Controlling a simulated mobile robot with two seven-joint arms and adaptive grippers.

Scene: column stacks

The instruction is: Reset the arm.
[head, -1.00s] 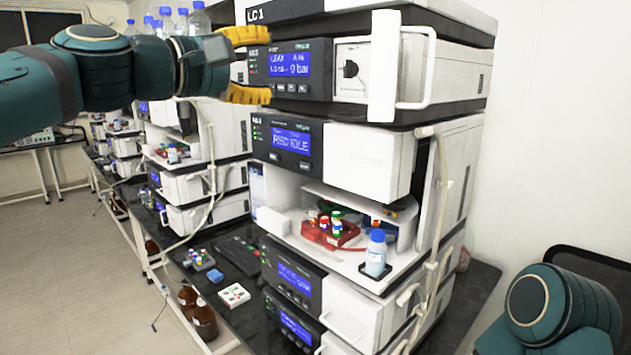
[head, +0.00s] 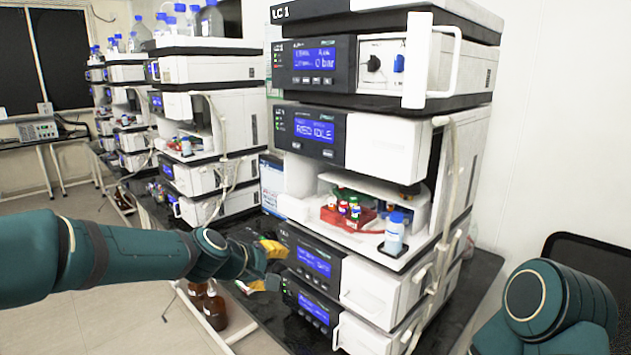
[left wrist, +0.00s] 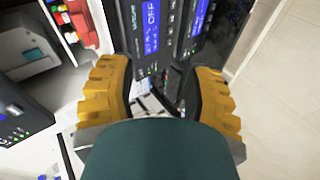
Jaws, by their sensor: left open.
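My left arm comes in from the left in the head view. Its gripper (head: 268,268), with yellow fingers, is low in front of the lower modules of the instrument stack labelled LC 1 (head: 375,140). In the left wrist view the two yellow fingers (left wrist: 160,95) stand apart with nothing held between them. Dark module fronts with blue displays (left wrist: 150,25) lie beyond the fingers. My right arm shows only as a teal link at the lower right of the head view; its gripper is out of view.
An open bay of the stack holds a red vial rack (head: 348,212) and a bottle with a blue cap (head: 394,235). More stacks line the bench behind. Open floor lies at the left.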

